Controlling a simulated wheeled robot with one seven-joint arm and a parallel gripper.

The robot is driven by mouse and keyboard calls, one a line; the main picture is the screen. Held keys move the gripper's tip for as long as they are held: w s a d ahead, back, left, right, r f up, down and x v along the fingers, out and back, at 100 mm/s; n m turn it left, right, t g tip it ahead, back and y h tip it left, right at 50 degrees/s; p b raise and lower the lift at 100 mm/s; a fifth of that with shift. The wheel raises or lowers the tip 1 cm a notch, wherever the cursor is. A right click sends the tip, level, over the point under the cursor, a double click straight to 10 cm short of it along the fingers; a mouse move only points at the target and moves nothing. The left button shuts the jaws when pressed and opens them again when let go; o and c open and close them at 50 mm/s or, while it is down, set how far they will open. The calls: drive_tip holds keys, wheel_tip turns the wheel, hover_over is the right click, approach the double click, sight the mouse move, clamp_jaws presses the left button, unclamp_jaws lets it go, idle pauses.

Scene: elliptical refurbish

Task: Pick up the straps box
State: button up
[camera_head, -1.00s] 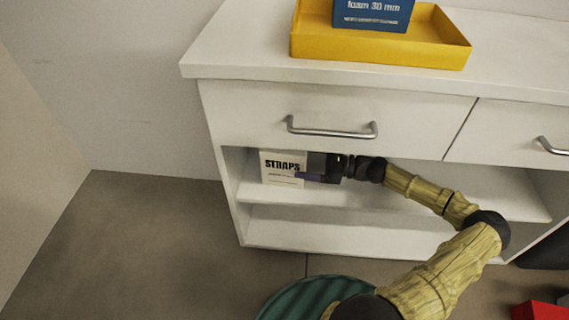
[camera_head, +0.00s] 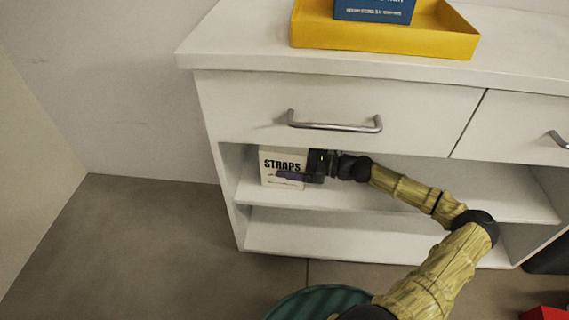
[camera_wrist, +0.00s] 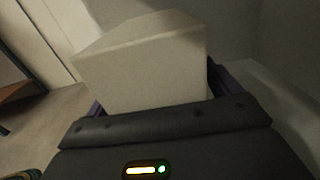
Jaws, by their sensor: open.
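The straps box (camera_head: 283,164) is a white box with black "STRAPS" lettering, standing on the upper open shelf at its left end, under the drawer. In the wrist view the pale box (camera_wrist: 145,75) fills the space just ahead of my gripper. My gripper (camera_head: 292,176) is open and reaches in from the right, with a purple finger across the lower front of the box. In the wrist view a purple finger shows at each side of the box, so the jaws are around it. Whether the fingers touch it cannot be told.
The white cabinet's drawer (camera_head: 330,105) with its metal handle hangs just above the box. The shelf (camera_head: 400,200) is bare to the right. A yellow tray (camera_head: 385,38) holding a blue box (camera_head: 374,9) sits on top. A red object (camera_head: 543,313) lies at lower right.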

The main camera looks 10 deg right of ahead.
drive_tip(key=c, duration=1.3)
drive_tip(key=shift+o, duration=0.2)
drive_tip(key=shift+r, duration=0.15)
